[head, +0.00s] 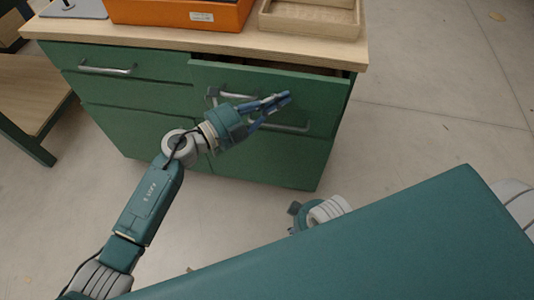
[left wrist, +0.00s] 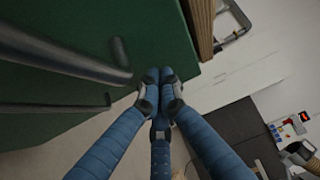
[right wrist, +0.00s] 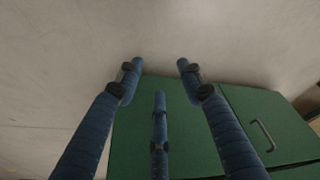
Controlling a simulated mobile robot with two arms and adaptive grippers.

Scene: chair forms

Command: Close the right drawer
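The right drawer (head: 325,95) of the green cabinet is slightly open; a dark gap shows between its front and the wooden top. Its metal handle (head: 292,128) is partly behind my left gripper (head: 284,99), which is in front of the drawer front. In the left wrist view the fingertips of this gripper (left wrist: 160,78) are together with nothing seen between them, close to the green front; I cannot tell whether they touch it. My right gripper (right wrist: 160,72) has its fingers spread and empty, facing the green cabinet. In the head view it is mostly hidden behind my teal body.
The left drawer (head: 130,66) looks shut. An orange box (head: 180,12) and a wooden tray (head: 310,20) stand on the wooden top (head: 130,43). A wooden bench (head: 35,95) is at the left. The floor right of the cabinet is clear.

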